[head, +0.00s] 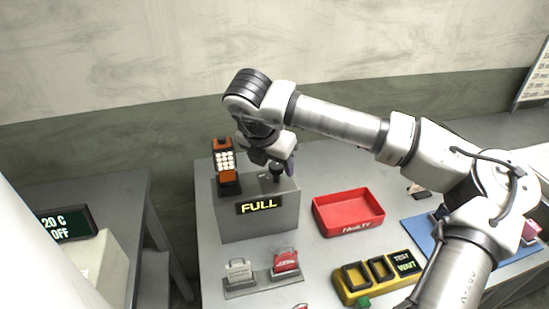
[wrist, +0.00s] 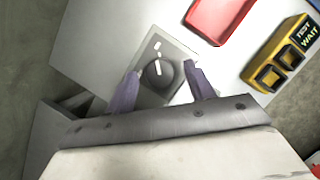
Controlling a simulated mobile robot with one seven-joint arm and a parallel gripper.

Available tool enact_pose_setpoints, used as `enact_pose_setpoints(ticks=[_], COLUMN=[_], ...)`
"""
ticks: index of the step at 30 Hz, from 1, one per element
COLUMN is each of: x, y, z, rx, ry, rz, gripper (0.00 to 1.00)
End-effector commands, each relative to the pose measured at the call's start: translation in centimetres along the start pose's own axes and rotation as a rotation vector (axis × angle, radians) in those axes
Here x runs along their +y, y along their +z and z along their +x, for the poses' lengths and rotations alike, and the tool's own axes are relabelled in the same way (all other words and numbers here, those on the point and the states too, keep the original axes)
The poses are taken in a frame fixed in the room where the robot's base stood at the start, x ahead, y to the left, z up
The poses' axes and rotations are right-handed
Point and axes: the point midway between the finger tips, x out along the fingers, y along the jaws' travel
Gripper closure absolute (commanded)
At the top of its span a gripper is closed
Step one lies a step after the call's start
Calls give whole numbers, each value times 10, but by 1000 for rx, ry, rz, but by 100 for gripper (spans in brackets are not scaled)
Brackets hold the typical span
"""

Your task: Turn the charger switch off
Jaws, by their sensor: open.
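The charger (head: 228,222) is a grey box with a lit "FULL" display (head: 258,204) on its front. An orange handset (head: 224,155) with pale round buttons stands upright at the left of its top. The switch looks like a dark knob (head: 277,172) on the right of the top. In the wrist view the round dark knob (wrist: 157,75) lies between my two purple fingers, with pale marks beyond it. My gripper (wrist: 162,84) is open around the knob, with a visible gap on each side. Contact cannot be told. In the head view my gripper (head: 280,163) is over the charger's right side.
A red "FAULTY" tray (head: 348,211) stands to the right of the charger. A yellow test unit (head: 378,279) reading "TEST WAIT" is at the front right. Tagged padlock-like items (head: 286,260) sit in front. A "20 C OFF" display (head: 67,226) is at the left.

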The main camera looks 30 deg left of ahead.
Motion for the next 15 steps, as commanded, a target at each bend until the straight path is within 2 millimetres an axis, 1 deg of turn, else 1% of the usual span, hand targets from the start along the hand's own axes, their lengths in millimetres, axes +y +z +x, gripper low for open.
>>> enact_pose_setpoints(ticks=[5, 6, 15], x=[0, 0, 0], y=[0, 0, 0], z=[0, 0, 0], rx=[0, 0, 0], ry=[0, 0, -1], rz=[0, 0, 0], gripper=[46, 48, 87])
